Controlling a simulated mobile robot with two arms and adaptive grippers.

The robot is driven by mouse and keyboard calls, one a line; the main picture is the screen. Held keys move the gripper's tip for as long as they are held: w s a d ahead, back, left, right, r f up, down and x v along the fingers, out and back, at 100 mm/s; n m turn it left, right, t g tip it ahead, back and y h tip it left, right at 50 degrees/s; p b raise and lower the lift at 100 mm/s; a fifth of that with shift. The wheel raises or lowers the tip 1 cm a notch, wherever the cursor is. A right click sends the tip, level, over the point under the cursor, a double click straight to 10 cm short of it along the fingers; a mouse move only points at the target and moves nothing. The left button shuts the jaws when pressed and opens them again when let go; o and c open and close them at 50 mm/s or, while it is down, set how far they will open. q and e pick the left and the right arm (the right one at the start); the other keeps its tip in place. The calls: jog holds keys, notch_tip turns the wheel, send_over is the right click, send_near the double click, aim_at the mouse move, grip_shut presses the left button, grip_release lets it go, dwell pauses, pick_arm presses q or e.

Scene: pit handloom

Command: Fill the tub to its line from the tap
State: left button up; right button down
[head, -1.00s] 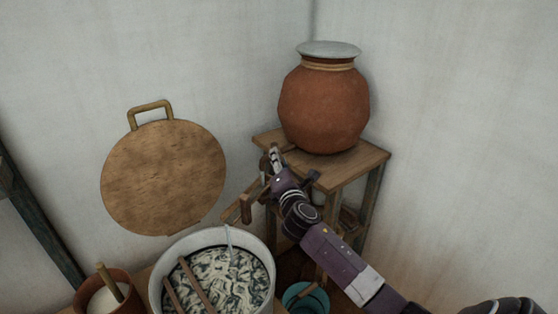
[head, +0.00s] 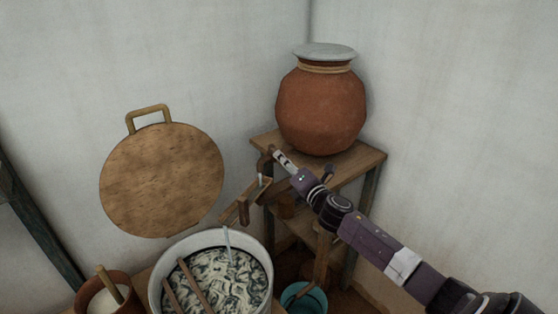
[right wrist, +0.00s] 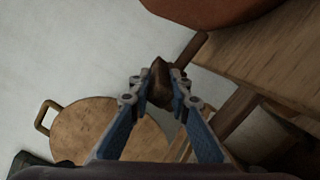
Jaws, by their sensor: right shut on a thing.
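The pale round tub (head: 267,252) stands at the bottom of the head view, with pale yarn in dark liquid and two sticks across it. I cannot make out its line. The brown tap (head: 264,163) is at the left of the red-brown clay pot (head: 322,110). My right gripper (head: 279,157) is at the tap; in the right wrist view its fingers are shut on the brown tap piece (right wrist: 160,82). A wooden spout (head: 241,203) slopes from below the tap toward the tub. A thin pale streak, perhaps water, stands over the tub. My left gripper is out of view.
The pot stands on a wooden stand (head: 366,160) in the corner. A round wooden board (head: 160,180) is by the wall. A small brown pot (head: 128,290) with a stick is left of the tub, and a teal bucket (head: 304,297) is right of it.

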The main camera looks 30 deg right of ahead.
jog(key=d+n+y+b, duration=0.1)
jog(key=n+y, duration=0.1)
jog(key=y, duration=0.1)
jog(key=shift+d, duration=0.2)
jog(key=c, duration=1.8)
grip_release()
jog(key=s+d, duration=0.1)
jog(key=s, duration=1.1)
jog(key=shift+d, duration=0.1)
